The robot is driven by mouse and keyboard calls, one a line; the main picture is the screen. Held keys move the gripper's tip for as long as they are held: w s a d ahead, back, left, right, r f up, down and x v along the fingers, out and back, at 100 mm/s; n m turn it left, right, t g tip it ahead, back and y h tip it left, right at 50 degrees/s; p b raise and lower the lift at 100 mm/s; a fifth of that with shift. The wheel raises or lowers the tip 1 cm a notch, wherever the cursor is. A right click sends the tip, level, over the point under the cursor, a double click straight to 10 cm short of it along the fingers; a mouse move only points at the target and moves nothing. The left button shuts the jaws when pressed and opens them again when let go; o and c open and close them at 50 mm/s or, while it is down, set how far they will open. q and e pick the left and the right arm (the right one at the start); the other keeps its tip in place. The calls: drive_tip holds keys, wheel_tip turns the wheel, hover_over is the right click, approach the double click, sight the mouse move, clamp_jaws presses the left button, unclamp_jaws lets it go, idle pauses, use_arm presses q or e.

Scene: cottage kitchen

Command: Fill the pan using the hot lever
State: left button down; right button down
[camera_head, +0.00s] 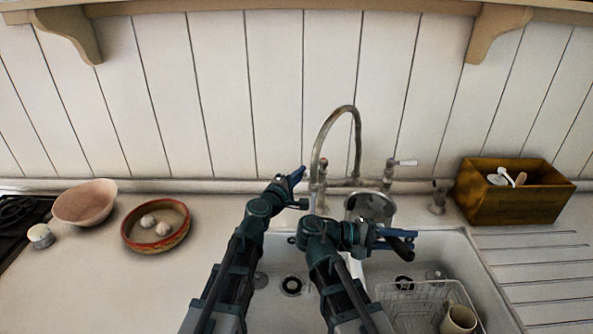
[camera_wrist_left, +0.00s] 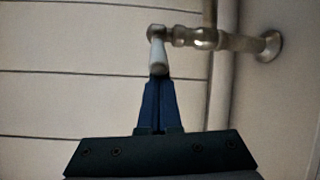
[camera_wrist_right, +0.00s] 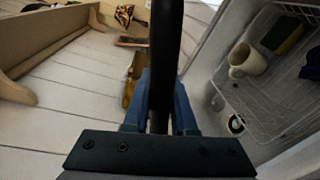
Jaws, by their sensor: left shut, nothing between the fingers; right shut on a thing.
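The metal pan (camera_head: 370,205) is under the curved faucet spout (camera_head: 340,112), over the back of the sink. My right gripper (camera_head: 388,238) is shut on the pan's dark handle, which runs between its fingers in the right wrist view (camera_wrist_right: 168,50). My left gripper (camera_head: 298,175) is shut and empty beside the faucet's left side. In the left wrist view, its fingertips (camera_wrist_left: 158,84) are at the end of a white-handled lever (camera_wrist_left: 158,58); I cannot tell whether they touch. Another white lever (camera_head: 405,162) is on the right tap. I cannot see water in the pan.
The sink (camera_head: 440,248) holds a wire rack (camera_head: 405,300) with a cream mug (camera_head: 459,320). A wooden box (camera_head: 515,203) stands at right. A pink bowl (camera_head: 85,203) and a red-rimmed dish (camera_head: 128,228) with garlic are at left. Counter between dish and left arm is clear.

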use_arm(q)
drive_tip(key=shift+s+d+n+y, duration=0.5)
drive_tip(key=shift+s+d, duration=0.5)
drive_tip(key=shift+d, duration=0.05)
use_arm(e)
drive_tip(key=shift+s+d, duration=0.35)
drive_tip(key=shift+d, duration=0.1)
